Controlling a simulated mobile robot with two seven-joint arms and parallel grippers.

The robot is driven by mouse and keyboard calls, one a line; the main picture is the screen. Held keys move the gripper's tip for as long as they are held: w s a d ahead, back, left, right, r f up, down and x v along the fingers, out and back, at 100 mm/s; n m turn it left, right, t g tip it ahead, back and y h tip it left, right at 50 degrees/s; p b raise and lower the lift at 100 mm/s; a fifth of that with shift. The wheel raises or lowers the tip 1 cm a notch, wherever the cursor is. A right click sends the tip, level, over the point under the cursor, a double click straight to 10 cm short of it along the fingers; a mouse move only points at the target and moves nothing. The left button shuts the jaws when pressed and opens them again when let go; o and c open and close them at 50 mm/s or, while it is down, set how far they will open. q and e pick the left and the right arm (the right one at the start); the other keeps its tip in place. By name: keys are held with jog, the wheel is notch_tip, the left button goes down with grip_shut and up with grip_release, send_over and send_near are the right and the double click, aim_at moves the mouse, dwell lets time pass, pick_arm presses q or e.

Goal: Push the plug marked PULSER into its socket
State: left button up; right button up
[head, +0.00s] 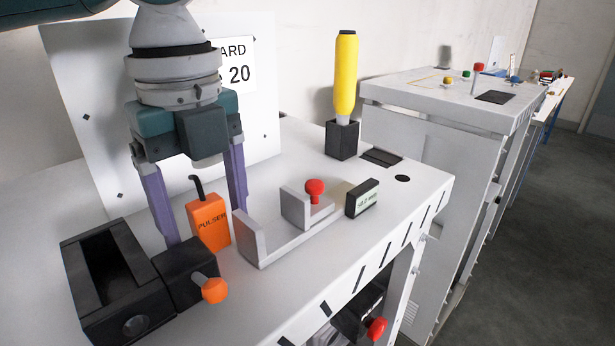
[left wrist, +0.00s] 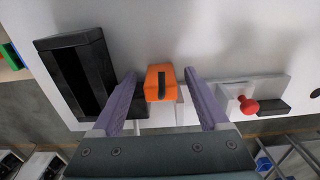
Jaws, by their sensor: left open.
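The orange plug marked PULSER (head: 209,222) stands upright on the white bench top, with a dark bent cable or hook on its top. In the left wrist view the plug (left wrist: 152,92) shows from above, between my purple fingers. My left gripper (head: 205,225) points down and is open, one finger on each side of the plug. Gaps show between the plug and both fingers in the left wrist view. No opening plainly marked as the PULSER socket can be made out. My right gripper is not in view.
A black slotted box (head: 82,256) and a dark block with an orange knob (head: 214,290) stand at the left. A grey bracket (head: 250,240) with a red knob (head: 315,187) and a small display (head: 362,198) lie to the right. A yellow-handled tool (head: 346,75) stands behind.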

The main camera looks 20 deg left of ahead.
pick_arm(q)
jog(key=shift+f, duration=0.35)
grip_shut()
dwell(0.4)
